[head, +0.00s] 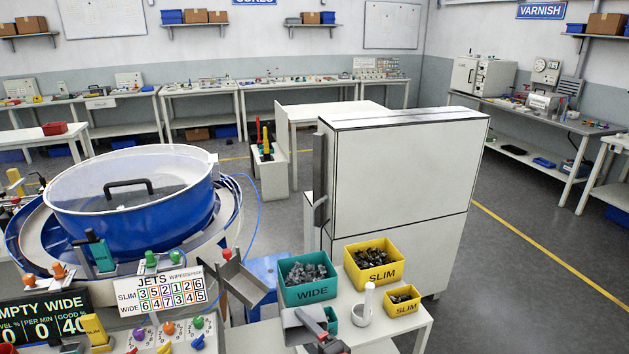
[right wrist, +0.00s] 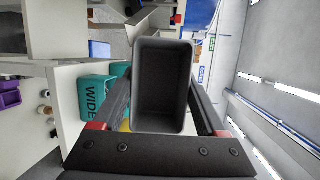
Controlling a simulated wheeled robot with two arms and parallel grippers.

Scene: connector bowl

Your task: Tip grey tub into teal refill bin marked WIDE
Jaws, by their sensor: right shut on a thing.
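My right gripper (head: 318,330) is shut on the grey tub (head: 299,327), at the bottom of the head view. In the right wrist view the tub (right wrist: 163,85) sits between the two dark fingers, its opening facing the camera. Its dark inside looks empty there. The teal bin marked WIDE (head: 306,293) stands on the white table just behind the tub, heaped with grey parts. Teal surfaces, one marked WIDE (right wrist: 92,98), show left of the tub in the wrist view. My left gripper is not in view.
Yellow SLIM bins, one large (head: 378,277) and one small (head: 405,307), stand right of the teal bin. A white mortar-like cup (head: 362,315) is between. A metal chute (head: 243,280) and blue bowl feeder (head: 135,210) are left. A white cabinet (head: 400,190) stands behind.

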